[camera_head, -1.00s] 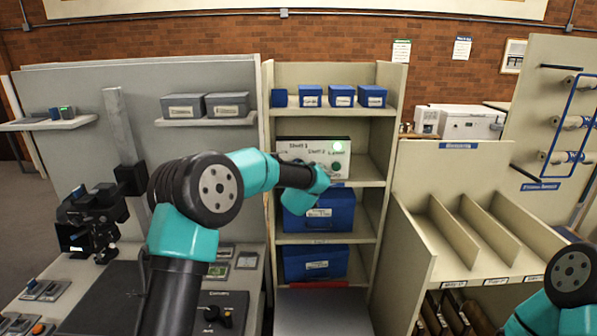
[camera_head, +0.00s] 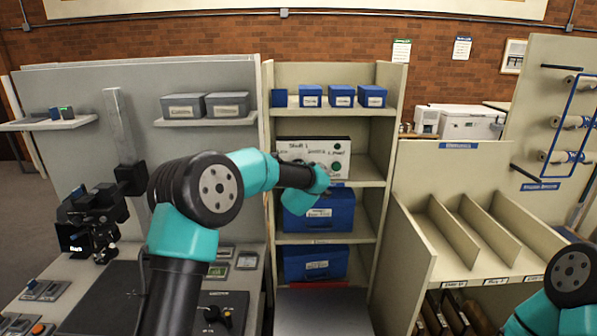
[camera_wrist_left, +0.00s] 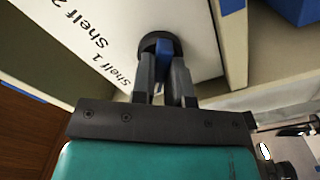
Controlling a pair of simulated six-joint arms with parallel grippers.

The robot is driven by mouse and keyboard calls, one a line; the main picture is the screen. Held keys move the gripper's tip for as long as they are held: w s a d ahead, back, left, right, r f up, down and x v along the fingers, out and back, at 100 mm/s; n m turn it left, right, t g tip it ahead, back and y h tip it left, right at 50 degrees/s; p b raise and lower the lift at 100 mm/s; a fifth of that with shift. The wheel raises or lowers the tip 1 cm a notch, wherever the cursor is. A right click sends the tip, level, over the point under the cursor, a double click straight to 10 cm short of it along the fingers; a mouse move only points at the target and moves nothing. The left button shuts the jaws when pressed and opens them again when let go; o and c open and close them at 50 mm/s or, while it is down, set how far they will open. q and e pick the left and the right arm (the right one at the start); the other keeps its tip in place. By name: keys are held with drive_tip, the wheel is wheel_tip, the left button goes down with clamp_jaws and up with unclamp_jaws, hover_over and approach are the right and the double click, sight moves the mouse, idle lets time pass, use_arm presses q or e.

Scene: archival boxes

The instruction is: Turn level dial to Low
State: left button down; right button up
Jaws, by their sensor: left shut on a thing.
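A white panel (camera_head: 297,151) stands on the middle shelf of the cabinet, with dark writing and round dark-green spots on its right side. In the left wrist view the panel (camera_wrist_left: 110,22) shows the words "Shelf 1" and "Shelf 2". My left gripper (camera_wrist_left: 162,66) is shut on a dark round dial (camera_wrist_left: 157,40) at the panel's edge. The fingers cover part of the dial, and its pointer and setting cannot be read. No "Low" mark is legible. In the head view my left wrist hides the fingertips and dial. My right gripper is outside the frames.
Blue boxes stand on the shelf above (camera_head: 342,95) and on the shelf below the panel (camera_head: 332,222). The cabinet's side walls stand close on both sides of my left wrist.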

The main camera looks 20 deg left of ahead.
use_arm(q)
drive_tip(key=c, duration=1.1)
unclamp_jaws()
drive_tip(key=v, duration=1.7)
drive_tip(key=shift+s+d+r, duration=0.1)
drive_tip(key=shift+s, duration=0.1)
